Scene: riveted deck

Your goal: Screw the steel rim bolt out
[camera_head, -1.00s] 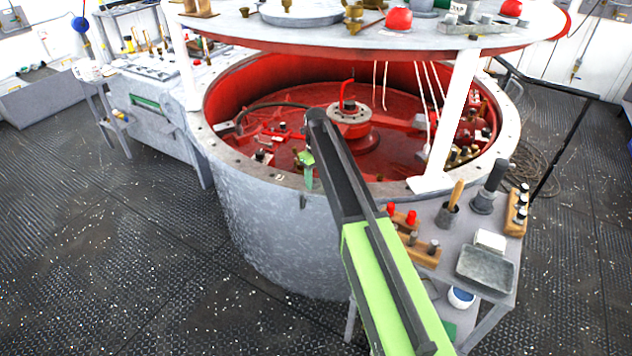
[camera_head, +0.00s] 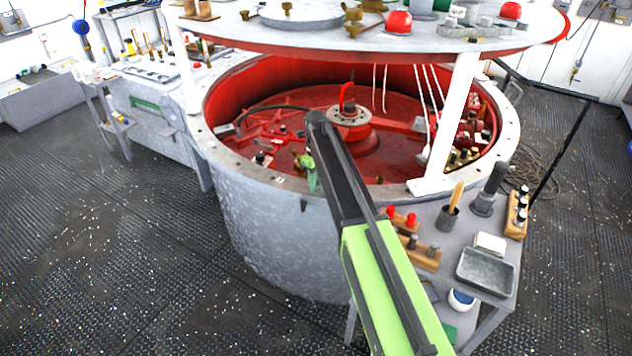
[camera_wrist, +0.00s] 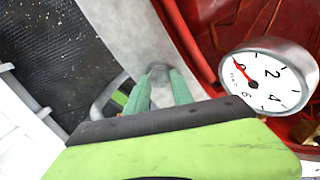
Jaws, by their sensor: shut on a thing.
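The steel rim bolt (camera_wrist: 158,68) shows in the wrist view as a small grey head on the pale flange. My gripper (camera_wrist: 160,79) has its two green fingers shut around it, one on each side. In the head view my gripper (camera_head: 312,183) is at the near edge of the big grey tank's rim (camera_head: 262,180). The bolt cannot be made out there behind the fingers. Whether it still sits in its hole or is raised cannot be told.
A round white pressure gauge (camera_wrist: 268,80) is close to my gripper's right in the wrist view. The tank's red inside holds a central hub (camera_head: 349,116). A white post (camera_head: 452,120) carries the upper plate. A side table (camera_head: 430,215) with tools stands at right.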

